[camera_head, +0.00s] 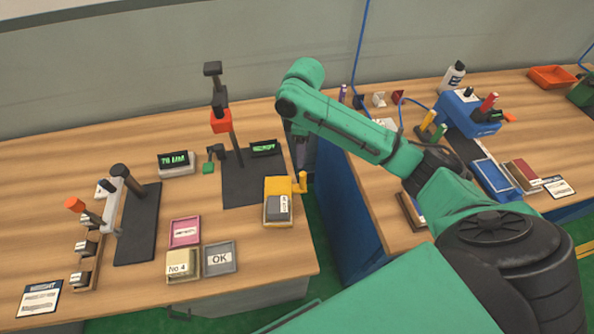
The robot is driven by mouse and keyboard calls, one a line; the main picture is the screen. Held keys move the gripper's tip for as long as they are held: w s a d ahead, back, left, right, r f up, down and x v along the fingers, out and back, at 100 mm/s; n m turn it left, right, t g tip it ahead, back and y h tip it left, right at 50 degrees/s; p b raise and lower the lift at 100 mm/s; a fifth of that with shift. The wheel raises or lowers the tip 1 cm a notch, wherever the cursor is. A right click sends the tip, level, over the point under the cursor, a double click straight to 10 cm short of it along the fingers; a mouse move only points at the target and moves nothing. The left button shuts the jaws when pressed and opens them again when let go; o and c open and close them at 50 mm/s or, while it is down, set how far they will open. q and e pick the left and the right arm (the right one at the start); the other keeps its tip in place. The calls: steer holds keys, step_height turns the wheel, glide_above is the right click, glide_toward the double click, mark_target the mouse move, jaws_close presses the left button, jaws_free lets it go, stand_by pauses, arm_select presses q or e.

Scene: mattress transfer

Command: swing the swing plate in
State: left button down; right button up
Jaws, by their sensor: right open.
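A black upright stand (214,85) with a red-orange block (221,122) rises from a dark base plate (240,188) on the left table. A small green plate (208,168) on a short black arm sits at the left of this base; it may be the swing plate, but I cannot tell for sure. My right arm crosses from the right and bends down at the table's right edge. My right gripper (302,165) hangs there, small and partly hidden, right of the stand and apart from the green plate. It is open. My left gripper is out of view.
A yellow tray (278,217) with a grey labelled block lies close below the right gripper. Displays (176,163) (264,148) stand beside the stand. A pink tray (185,232), a grey OK tray (219,259) and a black-based fixture (138,225) lie nearer. A gap separates the tables.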

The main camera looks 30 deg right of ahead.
mark_target(303, 181)
steer(key=f, duration=0.1)
steer(key=s+f, duration=0.1)
steer(key=f, duration=0.1)
steer(key=shift+s+f, duration=0.25)
steer(key=shift+s, duration=0.15)
step_height(303, 181, down, 2)
steer(key=shift+f+p, duration=0.2)
steer(key=shift+p, duration=0.2)
steer(key=f, duration=0.4)
steer(key=shift+w+f, duration=0.25)
steer(key=shift+w, duration=0.15)
step_height(303, 181, down, 2)
steer(key=shift+f, duration=0.25)
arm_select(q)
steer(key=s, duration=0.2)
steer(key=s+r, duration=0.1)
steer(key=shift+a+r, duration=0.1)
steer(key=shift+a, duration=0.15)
arm_select(e)
jaws_close()
steer(key=shift+r, duration=0.1)
